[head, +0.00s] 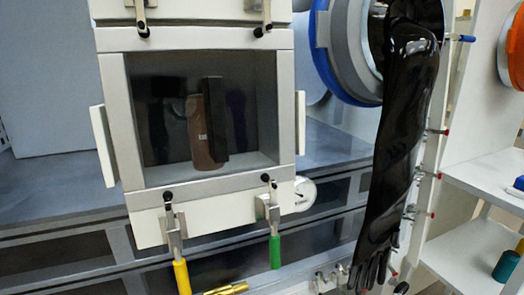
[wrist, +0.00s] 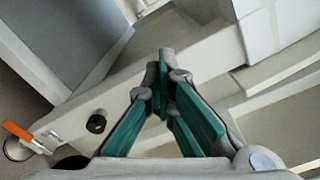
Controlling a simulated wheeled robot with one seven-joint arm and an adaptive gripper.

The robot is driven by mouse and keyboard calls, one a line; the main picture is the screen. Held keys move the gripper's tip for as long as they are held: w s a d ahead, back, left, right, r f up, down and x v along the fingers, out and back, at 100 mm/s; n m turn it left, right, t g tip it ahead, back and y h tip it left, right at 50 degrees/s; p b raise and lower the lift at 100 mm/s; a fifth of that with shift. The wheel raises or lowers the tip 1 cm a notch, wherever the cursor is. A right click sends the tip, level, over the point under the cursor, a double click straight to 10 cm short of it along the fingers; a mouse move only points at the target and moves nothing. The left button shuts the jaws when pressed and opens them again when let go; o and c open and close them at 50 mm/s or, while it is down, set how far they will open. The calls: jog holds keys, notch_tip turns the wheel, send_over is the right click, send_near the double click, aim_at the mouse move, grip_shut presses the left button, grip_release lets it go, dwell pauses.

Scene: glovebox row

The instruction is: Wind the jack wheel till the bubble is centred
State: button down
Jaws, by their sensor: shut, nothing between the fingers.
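My gripper (wrist: 165,75) shows in the wrist view, its teal-padded fingers drawn together at the tips with nothing between them. It is not visible in the head view. I cannot make out a jack wheel or a bubble level in either view. In the wrist view a small black round knob (wrist: 96,124) sits on a pale beam, left of the fingers and apart from them. An orange handle (wrist: 20,131) lies at the far left edge beside a round metal piece.
A long black glove (head: 398,150) hangs from a blue-ringed port (head: 322,50). White shelves (head: 490,175) stand at right.

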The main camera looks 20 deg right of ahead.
aim_at(403, 292)
jog(key=shift+w+a+r, duration=0.1)
jog(key=shift+w, duration=0.45)
jog(key=shift+r+p, duration=0.35)
jog(key=shift+p, duration=0.15)
jog(key=shift+w+d+r+p, duration=0.1)
jog(key=shift+d+r+p, duration=0.3)
jog(key=shift+r+p, duration=0.15)
jog(key=shift+d+r, duration=0.25)
jog(key=shift+r, duration=0.1)
jog(key=shift+d, duration=0.15)
jog(key=shift+s+r+p, duration=0.1)
jog(key=shift+s+p, duration=0.1)
jog(key=shift+p, duration=0.15)
jog(key=s+p, duration=0.1)
jog(key=s, duration=0.5)
jog(key=shift+r, duration=0.15)
dwell(0.4)
